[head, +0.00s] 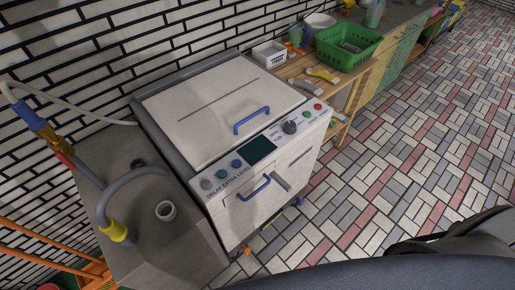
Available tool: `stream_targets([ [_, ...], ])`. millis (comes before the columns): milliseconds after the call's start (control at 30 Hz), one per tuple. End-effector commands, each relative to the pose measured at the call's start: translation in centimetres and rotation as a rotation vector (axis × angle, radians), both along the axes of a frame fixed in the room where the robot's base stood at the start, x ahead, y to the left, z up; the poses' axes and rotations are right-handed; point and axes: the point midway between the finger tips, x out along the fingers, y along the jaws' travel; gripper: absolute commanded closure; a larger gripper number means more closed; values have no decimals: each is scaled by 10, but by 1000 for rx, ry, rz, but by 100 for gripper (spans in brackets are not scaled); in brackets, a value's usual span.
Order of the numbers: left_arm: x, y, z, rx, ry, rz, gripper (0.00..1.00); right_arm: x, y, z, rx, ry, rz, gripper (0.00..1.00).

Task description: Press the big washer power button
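The washer (215,110) is a white top-loading machine against the brick wall, with its lid shut and a blue lid handle (251,120). Lettering under the left buttons reads like "DELAY EXTRA LEVEL". The label by the red button is too small to read, so I cannot confirm which is power. Neither gripper shows.
A grey sink unit (150,235) with a hose and yellow fitting stands left of the washer. A wooden bench (295,70) with a green basket (348,50) stands to the right. A blue-handled drawer (252,198) is in the washer front. The tiled floor (400,150) is mostly clear.

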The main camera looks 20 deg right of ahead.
Motion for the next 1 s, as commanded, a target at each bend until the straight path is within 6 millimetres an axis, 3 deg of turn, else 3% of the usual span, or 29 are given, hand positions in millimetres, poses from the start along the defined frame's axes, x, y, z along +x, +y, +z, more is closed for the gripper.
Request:
stream_targets([
  [33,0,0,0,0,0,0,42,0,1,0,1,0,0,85],
  [167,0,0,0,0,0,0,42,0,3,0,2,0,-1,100],
  [1000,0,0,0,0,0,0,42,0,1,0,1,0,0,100],
])
